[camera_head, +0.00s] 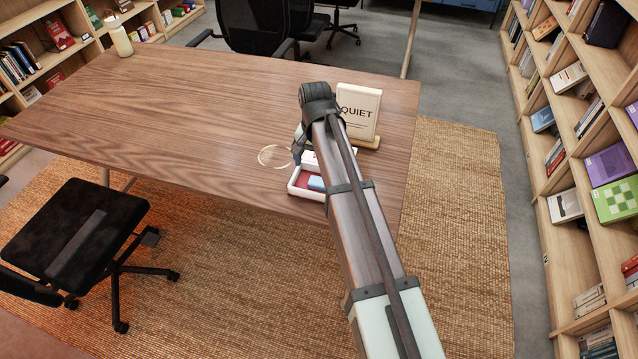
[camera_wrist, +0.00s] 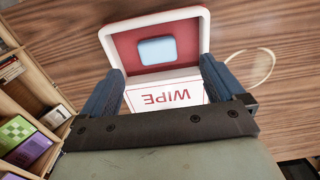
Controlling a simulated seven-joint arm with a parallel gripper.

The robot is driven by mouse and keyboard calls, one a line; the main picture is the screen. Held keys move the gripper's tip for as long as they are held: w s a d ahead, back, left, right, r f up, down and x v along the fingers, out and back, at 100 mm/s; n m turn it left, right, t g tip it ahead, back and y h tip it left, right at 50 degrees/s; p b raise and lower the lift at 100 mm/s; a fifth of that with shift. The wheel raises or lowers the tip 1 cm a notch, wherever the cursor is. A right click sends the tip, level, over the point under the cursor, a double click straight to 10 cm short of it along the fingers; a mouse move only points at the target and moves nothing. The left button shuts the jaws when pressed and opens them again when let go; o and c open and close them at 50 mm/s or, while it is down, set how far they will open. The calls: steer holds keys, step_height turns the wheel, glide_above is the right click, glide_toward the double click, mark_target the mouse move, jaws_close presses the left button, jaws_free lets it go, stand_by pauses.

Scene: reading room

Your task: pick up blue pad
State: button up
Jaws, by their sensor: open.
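The blue pad (camera_wrist: 157,50) is a small rounded block lying in the red-lined recess of a white-rimmed tray (camera_wrist: 111,48). In the head view the pad (camera_head: 316,183) shows partly beside my arm, and the tray (camera_head: 294,186) sits near the table's front edge. My gripper (camera_wrist: 162,76) is open, its two blue-grey fingers apart on either side of a white panel marked WIPE (camera_wrist: 165,96). The pad is beyond the fingertips in the wrist view, with nothing between the fingers gripped. In the head view my arm hides part of the tray.
A QUIET sign (camera_head: 361,111) on a wooden base stands behind my arm. A pale ring mark (camera_head: 273,157) is left of the tray. A cream bottle (camera_head: 118,36) stands at the table's far left. The middle of the wooden table (camera_head: 200,110) is clear.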

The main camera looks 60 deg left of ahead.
mark_target(318, 182)
steer(key=shift+w+f, duration=0.15)
steer(key=shift+f, duration=1.85)
steer(key=shift+w+f, duration=0.15)
steer(key=shift+f, duration=1.8)
steer(key=shift+c, duration=0.4)
steer(key=c, duration=1)
steer(key=shift+c, duration=0.2)
steer(key=shift+r, duration=0.15)
step_height(318, 182, up, 10)
